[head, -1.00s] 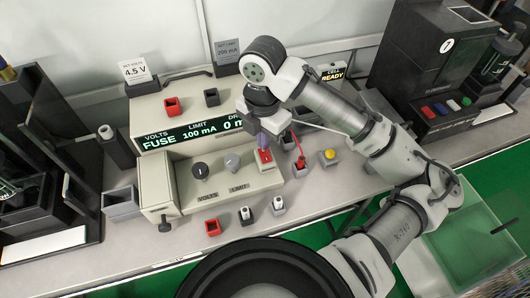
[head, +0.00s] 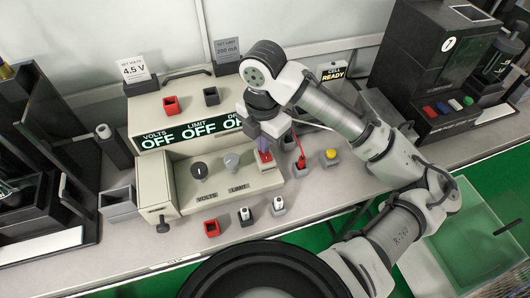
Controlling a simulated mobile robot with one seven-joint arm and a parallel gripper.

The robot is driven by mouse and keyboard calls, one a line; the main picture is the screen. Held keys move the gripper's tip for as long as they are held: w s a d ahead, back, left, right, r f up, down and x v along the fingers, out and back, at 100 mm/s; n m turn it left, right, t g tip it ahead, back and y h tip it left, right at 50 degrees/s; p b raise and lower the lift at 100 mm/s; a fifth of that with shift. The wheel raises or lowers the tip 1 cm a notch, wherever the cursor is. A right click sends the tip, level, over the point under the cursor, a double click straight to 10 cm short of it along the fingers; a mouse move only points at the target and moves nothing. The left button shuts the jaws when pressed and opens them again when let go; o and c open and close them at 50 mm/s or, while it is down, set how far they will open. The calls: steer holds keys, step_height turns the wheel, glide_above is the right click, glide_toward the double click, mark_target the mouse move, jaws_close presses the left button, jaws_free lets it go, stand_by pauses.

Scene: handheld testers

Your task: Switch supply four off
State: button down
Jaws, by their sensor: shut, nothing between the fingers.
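A cream bench power supply (head: 150,180) stands on the bench. I cannot read a number four on it. Its display (head: 195,131) reads OFF under volts, limit and a third, partly hidden heading. A red rocker switch (head: 265,157) sits at the right end of its front panel. My gripper (head: 262,142) is shut and empty, pointing down just over the switch. I cannot tell whether the fingertips touch it. The volts knob (head: 200,170) and limit knob (head: 232,161) are to the left of the switch.
A red lead plug (head: 301,161) and a yellow button (head: 331,154) stand right of the supply. Small red and grey sockets (head: 212,228) line the bench front. A sign reads CELL READY (head: 333,72).

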steer(key=shift+r+p, duration=3.15)
steer(key=shift+r, duration=0.3)
